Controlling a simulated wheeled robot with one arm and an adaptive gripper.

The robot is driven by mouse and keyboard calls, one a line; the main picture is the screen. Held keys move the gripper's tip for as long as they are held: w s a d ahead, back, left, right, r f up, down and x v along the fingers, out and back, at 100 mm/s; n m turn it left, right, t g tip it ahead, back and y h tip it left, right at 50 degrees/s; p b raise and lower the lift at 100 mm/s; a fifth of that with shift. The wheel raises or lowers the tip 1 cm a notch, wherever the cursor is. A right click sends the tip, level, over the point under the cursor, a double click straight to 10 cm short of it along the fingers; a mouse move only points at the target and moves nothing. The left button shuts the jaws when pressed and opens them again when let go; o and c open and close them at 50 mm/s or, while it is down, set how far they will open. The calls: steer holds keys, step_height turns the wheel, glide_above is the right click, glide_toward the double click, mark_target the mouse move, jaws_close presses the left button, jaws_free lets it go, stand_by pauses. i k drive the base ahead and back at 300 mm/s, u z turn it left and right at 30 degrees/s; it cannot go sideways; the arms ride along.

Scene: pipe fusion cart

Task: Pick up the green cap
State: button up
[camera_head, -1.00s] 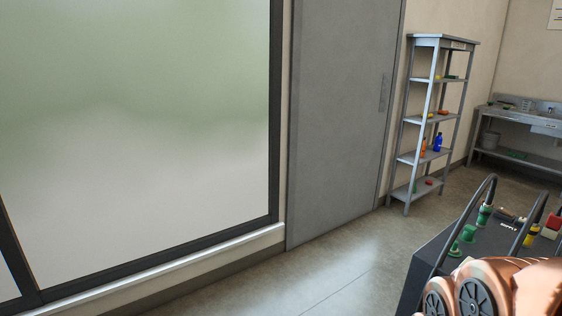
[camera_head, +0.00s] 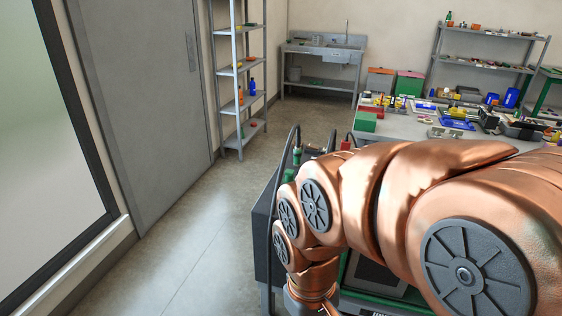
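A dark grey cart (camera_head: 261,232) stands at the lower middle, mostly hidden behind my copper-coloured arm. Two small green pieces show on its top beside the black handle: an upright one (camera_head: 297,154) and a lower one (camera_head: 289,175). Either could be the green cap; I cannot tell at this size. My arm bends down in front of the cart, and its end runs to the bottom edge of the picture. My gripper's fingers do not show.
A long workbench (camera_head: 398,127) crowded with tools and parts stands behind the cart at right. A shelf rack (camera_head: 240,105) stands beside the grey door (camera_head: 140,90), with a sink table (camera_head: 322,60) at the back. The floor (camera_head: 190,250) left of the cart is clear.

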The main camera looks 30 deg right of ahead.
mark_target(289, 173)
steer(key=z, duration=0.2)
steer(key=k, duration=0.65)
steer(key=u, duration=1.1)
steer(key=i, duration=2.3)
steer(key=z, duration=1.2)
steer(key=i, duration=0.35)
steer(key=z, duration=0.15)
